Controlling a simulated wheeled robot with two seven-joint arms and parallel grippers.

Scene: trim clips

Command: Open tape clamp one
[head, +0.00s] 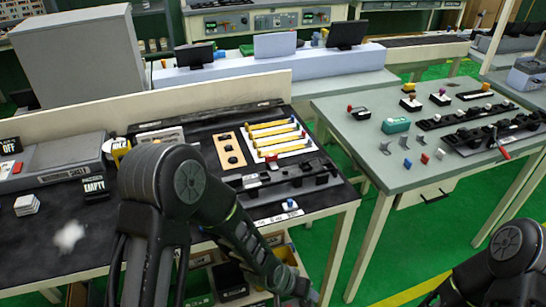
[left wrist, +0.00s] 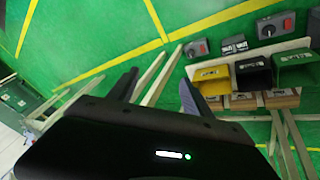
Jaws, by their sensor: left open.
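A black rail fixture with several upright clamp-like parts (head: 285,184) lies along the front right of the left table. A similar black rail with several dark clamps (head: 470,136) lies on the right table. I cannot read which clamp is tape clamp one. My left arm crosses in front of the left table and reaches down past its front edge. My left gripper (left wrist: 158,88) is open and empty in the left wrist view, with floor and table legs beyond its fingers. My right arm shows at the bottom right of the head view, but its gripper is out of frame.
The left table (head: 110,225) also holds yellow bars on a white plate (head: 279,139), a wooden block with black knobs (head: 230,150) and a grey machine (head: 65,160). Yellow and black bins (left wrist: 210,80) stand below. A green-floored gap separates the two tables.

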